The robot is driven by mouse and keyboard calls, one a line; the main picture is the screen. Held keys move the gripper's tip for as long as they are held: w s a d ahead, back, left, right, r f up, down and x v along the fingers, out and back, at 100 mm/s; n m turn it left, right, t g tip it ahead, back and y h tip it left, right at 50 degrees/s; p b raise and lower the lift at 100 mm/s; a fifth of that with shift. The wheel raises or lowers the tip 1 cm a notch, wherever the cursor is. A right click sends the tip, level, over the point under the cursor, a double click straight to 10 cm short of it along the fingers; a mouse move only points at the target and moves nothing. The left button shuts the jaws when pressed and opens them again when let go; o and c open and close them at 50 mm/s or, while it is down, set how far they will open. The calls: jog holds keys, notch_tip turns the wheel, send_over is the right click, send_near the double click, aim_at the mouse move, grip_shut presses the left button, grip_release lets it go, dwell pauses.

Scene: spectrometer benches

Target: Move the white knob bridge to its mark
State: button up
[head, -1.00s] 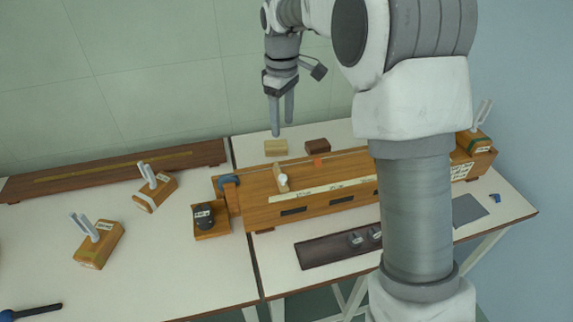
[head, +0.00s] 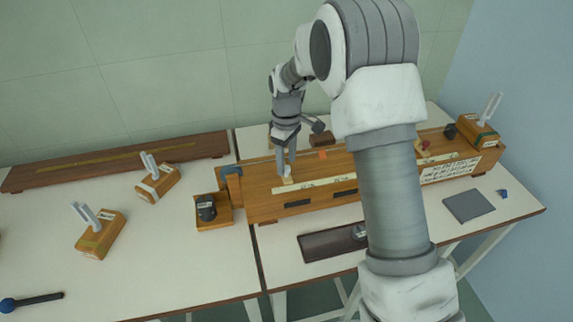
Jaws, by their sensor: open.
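The white knob bridge (head: 287,181) is on the left part of the long wooden board (head: 262,205). It is mostly hidden behind my gripper, and only a pale bit shows below the fingertips. My gripper (head: 285,170) points down with its fingers open, right at the bridge. I cannot tell whether the fingers touch it or stand around it. A small orange patch (head: 323,154) lies at the board's back edge, right of my gripper. I cannot tell which mark belongs to the white knob bridge.
A red knob (head: 424,146) and a black knob (head: 450,131) are farther right on the board. A block with a black knob (head: 206,209) stands at its left end. Wooden blocks with pale prongs (head: 100,235) stand on the left bench. A dark tray (head: 325,245) lies in front.

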jog(key=shift+f, duration=0.8)
grip_shut()
dwell(0.9)
